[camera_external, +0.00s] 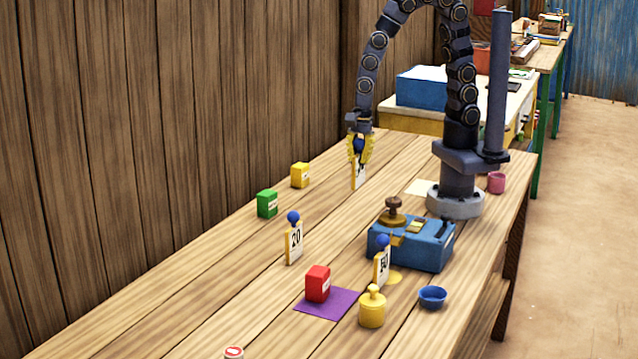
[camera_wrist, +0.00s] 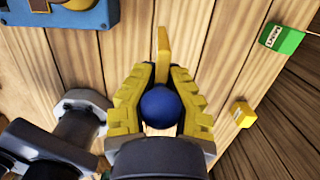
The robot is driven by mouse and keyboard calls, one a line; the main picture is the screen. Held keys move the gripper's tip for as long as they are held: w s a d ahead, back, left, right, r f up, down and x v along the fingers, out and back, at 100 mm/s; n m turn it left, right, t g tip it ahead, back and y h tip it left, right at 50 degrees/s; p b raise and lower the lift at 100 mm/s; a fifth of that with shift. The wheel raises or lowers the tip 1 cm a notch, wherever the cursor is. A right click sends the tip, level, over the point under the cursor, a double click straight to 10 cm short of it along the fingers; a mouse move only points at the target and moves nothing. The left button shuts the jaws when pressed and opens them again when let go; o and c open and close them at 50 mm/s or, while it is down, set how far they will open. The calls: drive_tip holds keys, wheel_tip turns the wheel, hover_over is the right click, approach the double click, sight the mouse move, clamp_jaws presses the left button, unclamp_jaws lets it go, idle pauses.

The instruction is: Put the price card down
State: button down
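The price card (camera_external: 358,176) is upright below my gripper (camera_external: 360,150), with a blue ball knob on top; its number is too small to read. In the wrist view, the yellow fingers of my gripper (camera_wrist: 161,105) close on both sides of the blue knob (camera_wrist: 160,107), and the card's yellow edge (camera_wrist: 163,50) shows beyond it. The card's lower edge is at or just above the wooden table (camera_external: 235,285); I cannot tell if it touches. Two similar cards stand on the table, one marked 20 (camera_external: 294,243) and one marked 50 (camera_external: 382,267).
A yellow box (camera_external: 300,175) and a green box (camera_external: 267,204) stand left of the card. A red box (camera_external: 318,283) is on a purple mat (camera_external: 325,307). A blue scale (camera_external: 425,248), yellow weight (camera_external: 371,308) and blue bowl (camera_external: 433,297) are nearer right. Table around the held card is clear.

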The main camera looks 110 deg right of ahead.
drive_tip(key=shift+w+a+f, duration=0.2)
drive_tip(key=shift+w+f, duration=1.6)
drive_tip(key=shift+f, duration=0.15)
drive_tip(key=shift+w+a+f, duration=0.2)
drive_tip(key=shift+w+f, duration=1.6)
drive_tip(key=shift+f, duration=0.15)
drive_tip(key=shift+w+a+f, duration=0.2)
drive_tip(key=shift+w+f, duration=1.6)
drive_tip(key=shift+f, duration=0.15)
drive_tip(key=shift+f, duration=0.1)
drive_tip(key=c, duration=1.2)
unclamp_jaws()
drive_tip(key=shift+o, duration=0.2)
